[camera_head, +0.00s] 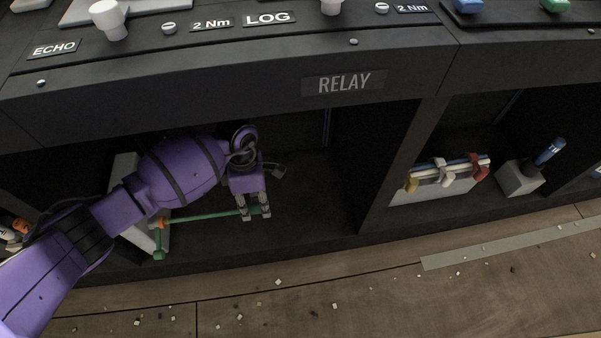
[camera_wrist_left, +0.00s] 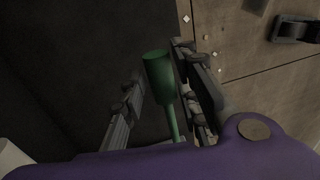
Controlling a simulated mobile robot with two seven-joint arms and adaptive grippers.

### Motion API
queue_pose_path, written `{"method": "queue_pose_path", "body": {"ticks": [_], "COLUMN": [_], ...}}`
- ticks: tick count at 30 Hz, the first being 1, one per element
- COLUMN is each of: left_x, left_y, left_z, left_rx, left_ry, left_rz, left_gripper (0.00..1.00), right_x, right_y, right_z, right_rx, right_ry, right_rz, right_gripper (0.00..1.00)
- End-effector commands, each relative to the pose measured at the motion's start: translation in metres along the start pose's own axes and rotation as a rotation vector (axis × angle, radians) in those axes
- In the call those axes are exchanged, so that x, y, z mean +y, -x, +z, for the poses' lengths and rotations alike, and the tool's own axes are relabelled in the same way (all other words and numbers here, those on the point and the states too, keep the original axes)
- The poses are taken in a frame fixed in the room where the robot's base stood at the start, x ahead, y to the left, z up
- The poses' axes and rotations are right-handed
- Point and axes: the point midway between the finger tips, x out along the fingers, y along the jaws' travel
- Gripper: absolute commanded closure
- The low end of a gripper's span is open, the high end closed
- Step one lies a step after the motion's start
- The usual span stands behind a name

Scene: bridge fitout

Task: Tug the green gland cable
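The green gland cable (camera_head: 205,216) runs sideways in the open bay under the RELAY label, from a pale block (camera_head: 132,237) at left to my left gripper (camera_head: 256,212). In the left wrist view its thick green end (camera_wrist_left: 158,76) and thinner stem lie between the two fingers of my left gripper (camera_wrist_left: 165,97). The fingers stand apart, with a gap showing on the left finger's side. I cannot tell whether the right finger touches the cable. My purple arm hides part of the block. My right gripper is not in view.
The console ledge with the RELAY label (camera_head: 343,83) overhangs the bay. A divider (camera_head: 385,165) closes it at right. Beyond stand a pale box with coloured clips (camera_head: 440,187) and a grey block with a blue-tipped piece (camera_head: 521,179). Small debris litters the floor (camera_head: 300,300).

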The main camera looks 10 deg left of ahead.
Motion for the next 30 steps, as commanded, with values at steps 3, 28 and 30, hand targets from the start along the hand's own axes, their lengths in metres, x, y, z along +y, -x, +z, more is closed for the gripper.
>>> {"method": "queue_pose_path", "body": {"ticks": [3, 28, 30], "left_x": [0.0, 0.0, 0.0], "left_y": [-0.001, 0.046, 0.053], "left_z": [-0.002, -0.003, -0.003], "left_rx": [0.003, 0.008, 0.008], "left_ry": [0.001, 0.003, 0.003], "left_rz": [-0.001, 0.0, 0.0], "left_gripper": [0.52, 0.52, 0.52], "right_x": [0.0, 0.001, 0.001], "right_y": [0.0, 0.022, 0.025], "right_z": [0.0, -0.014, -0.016], "right_rx": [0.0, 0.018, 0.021], "right_ry": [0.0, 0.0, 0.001], "right_rz": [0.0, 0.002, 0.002], "right_gripper": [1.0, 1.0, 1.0]}}
